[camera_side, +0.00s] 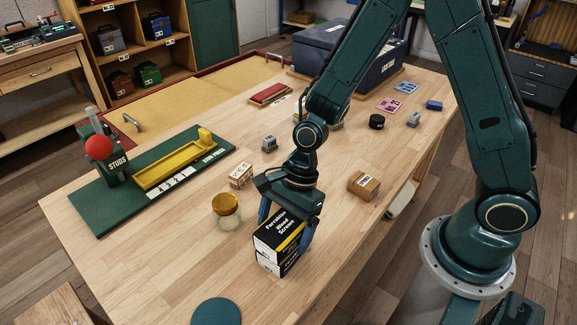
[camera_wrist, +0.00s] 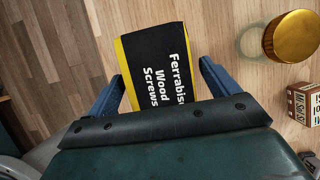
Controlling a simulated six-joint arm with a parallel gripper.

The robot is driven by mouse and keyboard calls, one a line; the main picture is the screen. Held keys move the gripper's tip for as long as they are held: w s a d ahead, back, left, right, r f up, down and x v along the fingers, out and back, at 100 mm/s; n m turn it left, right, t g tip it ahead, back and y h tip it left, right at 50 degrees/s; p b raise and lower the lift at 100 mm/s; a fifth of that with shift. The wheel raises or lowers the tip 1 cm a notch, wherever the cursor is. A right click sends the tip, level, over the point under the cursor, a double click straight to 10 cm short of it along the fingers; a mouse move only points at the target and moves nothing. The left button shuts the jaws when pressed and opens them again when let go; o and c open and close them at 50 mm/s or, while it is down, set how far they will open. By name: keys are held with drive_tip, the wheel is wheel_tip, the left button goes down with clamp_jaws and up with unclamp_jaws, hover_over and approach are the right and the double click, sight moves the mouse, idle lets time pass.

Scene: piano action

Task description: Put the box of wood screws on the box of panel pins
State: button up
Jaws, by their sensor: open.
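The box of wood screws (camera_side: 281,231) is black with yellow edges and white lettering. It lies label up near the front edge of the table. In the wrist view its printed top (camera_wrist: 158,65) shows between my fingers. A white and black box face (camera_side: 272,264) shows directly beneath it in the side view; it looks like a second box under it, but I cannot read its label to confirm panel pins. My gripper (camera_side: 284,236) is open, pointing down, with one blue finger on each side of the wood screws box. The wrist view shows my gripper (camera_wrist: 162,72) with gaps beside the box.
A glass jar with a gold lid (camera_side: 226,205) stands left of the boxes, with a small printed carton (camera_side: 241,175) behind it. A brown carton (camera_side: 363,185) lies to the right. A green board with a yellow tray (camera_side: 168,172) is at the left. A dark green disc (camera_side: 216,312) lies in front.

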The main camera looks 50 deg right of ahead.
drive_tip(key=v, duration=1.2)
drive_tip(key=shift+r, duration=0.1)
idle(0.5)
drive_tip(key=s+d+r+n+t+h, duration=0.4)
drive_tip(key=s+d+r+n, duration=0.7)
drive_tip(key=n, duration=0.7)
wheel_tip(320, 180, up, 3)
drive_tip(key=s+t, duration=0.1)
drive_tip(key=s, duration=0.1)
drive_tip(key=shift+s+d+f+t, duration=0.15)
drive_tip(key=shift+s+d+t, duration=0.1)
drive_tip(key=shift+s+t, duration=0.1)
idle(1.5)
